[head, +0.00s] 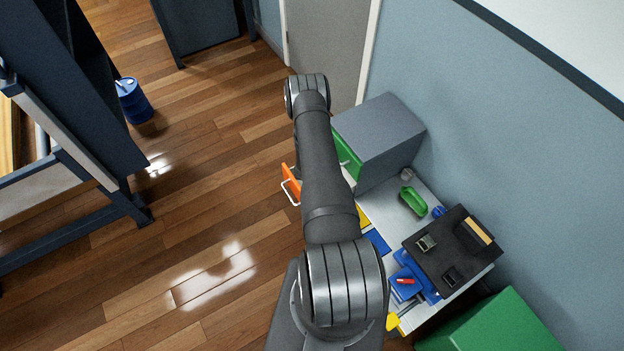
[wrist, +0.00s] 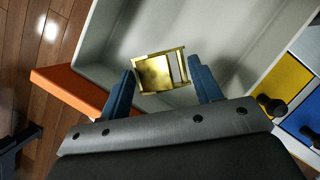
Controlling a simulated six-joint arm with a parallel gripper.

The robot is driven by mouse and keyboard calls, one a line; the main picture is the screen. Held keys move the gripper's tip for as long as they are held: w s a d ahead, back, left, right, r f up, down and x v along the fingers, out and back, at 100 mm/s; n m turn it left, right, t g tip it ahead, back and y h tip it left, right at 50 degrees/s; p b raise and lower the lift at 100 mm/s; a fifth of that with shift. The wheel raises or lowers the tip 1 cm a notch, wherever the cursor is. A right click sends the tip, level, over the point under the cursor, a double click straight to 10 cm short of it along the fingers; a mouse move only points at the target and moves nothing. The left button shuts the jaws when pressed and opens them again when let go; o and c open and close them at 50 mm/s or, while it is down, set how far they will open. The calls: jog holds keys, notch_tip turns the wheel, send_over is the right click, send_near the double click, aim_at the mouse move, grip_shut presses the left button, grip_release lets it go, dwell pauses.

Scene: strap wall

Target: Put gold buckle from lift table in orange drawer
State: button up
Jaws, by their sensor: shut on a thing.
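In the wrist view the gold buckle (wrist: 160,72) is between the two blue fingers of my gripper (wrist: 162,85), which is shut on it. Behind the buckle is the pale inside of the open orange drawer (wrist: 70,90), whose orange front shows at the left. The buckle appears over the drawer's interior; I cannot tell how high above its floor it is. My arm hides the gripper and buckle in that view.
A grey cabinet with a green drawer (head: 348,157) stands on the white bench (head: 385,195). Yellow and blue drawer fronts (wrist: 295,90) with dark knobs are right of the open drawer. Open floor lies left.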

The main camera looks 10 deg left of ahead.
jog(key=shift+f, duration=0.4)
jog(key=shift+f, duration=0.2)
jog(key=o, duration=1)
jog(key=shift+r, duration=0.1)
jog(key=shift+r, duration=0.3)
jog(key=v, duration=1.2)
jog(key=shift+r, duration=0.25)
